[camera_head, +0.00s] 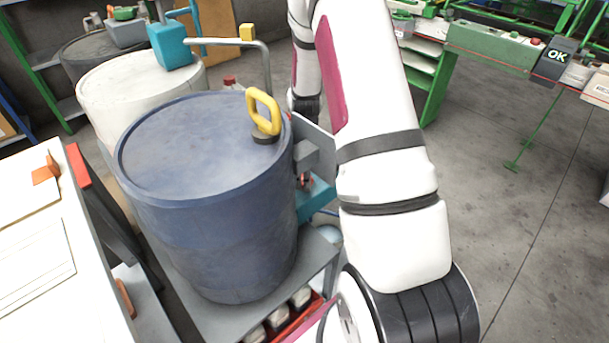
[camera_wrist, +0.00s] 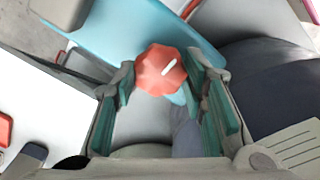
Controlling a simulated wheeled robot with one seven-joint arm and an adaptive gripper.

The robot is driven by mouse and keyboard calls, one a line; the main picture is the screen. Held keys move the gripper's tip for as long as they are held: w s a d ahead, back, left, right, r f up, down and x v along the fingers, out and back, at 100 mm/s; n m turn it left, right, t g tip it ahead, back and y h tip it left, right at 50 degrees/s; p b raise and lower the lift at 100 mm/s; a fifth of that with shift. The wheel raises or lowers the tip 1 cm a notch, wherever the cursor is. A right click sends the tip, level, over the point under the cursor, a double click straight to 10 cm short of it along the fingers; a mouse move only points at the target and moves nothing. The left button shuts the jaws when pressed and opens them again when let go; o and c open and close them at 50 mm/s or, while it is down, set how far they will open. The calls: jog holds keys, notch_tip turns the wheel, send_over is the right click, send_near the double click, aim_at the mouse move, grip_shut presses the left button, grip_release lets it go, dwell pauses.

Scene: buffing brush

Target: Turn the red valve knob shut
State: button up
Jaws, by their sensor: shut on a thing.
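The red valve knob (camera_wrist: 158,72) shows in the wrist view as an eight-sided cap with a white line on its face, slanting up to the right. It sits in front of a teal body (camera_wrist: 130,30). My gripper (camera_wrist: 162,72) has one teal-padded finger on each side of the knob, and its fingertips are closed on the knob's sides. In the head view my arm hides most of the gripper and the knob; part of the teal body (camera_head: 318,196) shows beside the blue drum.
A large blue drum (camera_head: 210,230) with a yellow handle (camera_head: 264,110) stands left of my arm on a grey cart (camera_head: 215,318). A white drum (camera_head: 130,85) stands behind it. A white table (camera_head: 40,260) is at the left. The floor at right is open.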

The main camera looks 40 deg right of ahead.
jog(key=shift+m, duration=0.3)
jog(key=m, duration=0.3)
jog(key=shift+m, duration=0.4)
jog(key=m, duration=0.9)
jog(key=shift+p, duration=0.4)
jog(key=shift+m, duration=2)
jog(key=o, duration=1.2)
jog(key=shift+c, duration=0.2)
